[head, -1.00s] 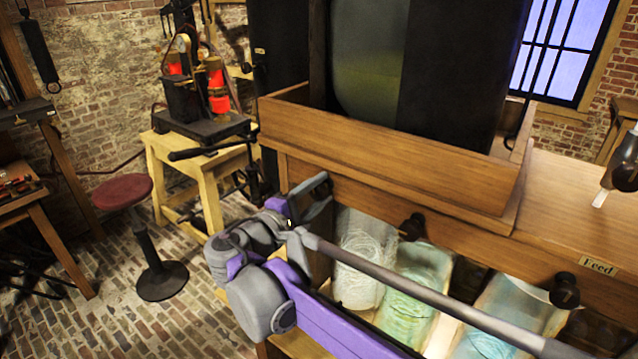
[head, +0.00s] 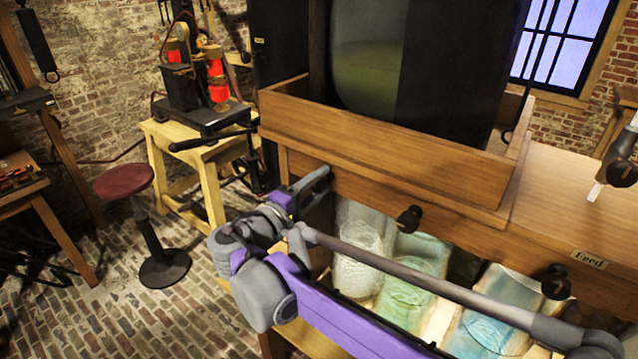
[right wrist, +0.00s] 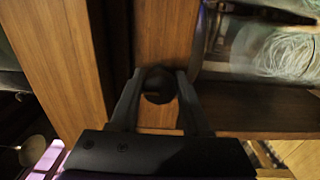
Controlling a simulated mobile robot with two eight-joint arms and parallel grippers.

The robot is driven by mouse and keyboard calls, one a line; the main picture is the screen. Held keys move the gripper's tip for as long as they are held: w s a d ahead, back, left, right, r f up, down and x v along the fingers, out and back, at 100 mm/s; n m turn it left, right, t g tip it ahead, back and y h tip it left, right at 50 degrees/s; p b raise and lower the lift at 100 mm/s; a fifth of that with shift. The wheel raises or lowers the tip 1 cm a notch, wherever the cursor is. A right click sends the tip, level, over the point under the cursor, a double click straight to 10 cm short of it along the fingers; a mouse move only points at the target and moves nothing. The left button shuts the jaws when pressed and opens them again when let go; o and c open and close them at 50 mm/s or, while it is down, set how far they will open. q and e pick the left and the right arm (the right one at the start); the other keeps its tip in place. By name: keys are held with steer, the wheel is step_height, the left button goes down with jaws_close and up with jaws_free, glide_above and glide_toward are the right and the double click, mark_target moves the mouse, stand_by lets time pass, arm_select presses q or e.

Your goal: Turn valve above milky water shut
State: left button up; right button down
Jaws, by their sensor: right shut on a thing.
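My right gripper (head: 318,180) is at the left end of the wooden front rail, shut on a dark round valve knob. The knob (right wrist: 158,85) shows between the two fingers in the right wrist view; in the head view the gripper hides it. Below and right of it, a jar of whitish, milky water (head: 358,262) stands leftmost in the row. It also shows in the right wrist view (right wrist: 285,52). A second black valve knob (head: 408,218) is above the greenish jar (head: 405,290), a third (head: 556,282) near the bluish jar (head: 492,328). My left gripper is out of view.
The wooden trough (head: 390,140) rises above the rail (head: 470,230), with a "Feed" label (head: 588,259) at right. My right arm crosses in front of the jars. A red-topped stool (head: 123,181) and a pale wooden stand (head: 190,150) are at left, with open brick floor between.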

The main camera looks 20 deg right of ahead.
steer(key=shift+c, duration=2)
jaws_free()
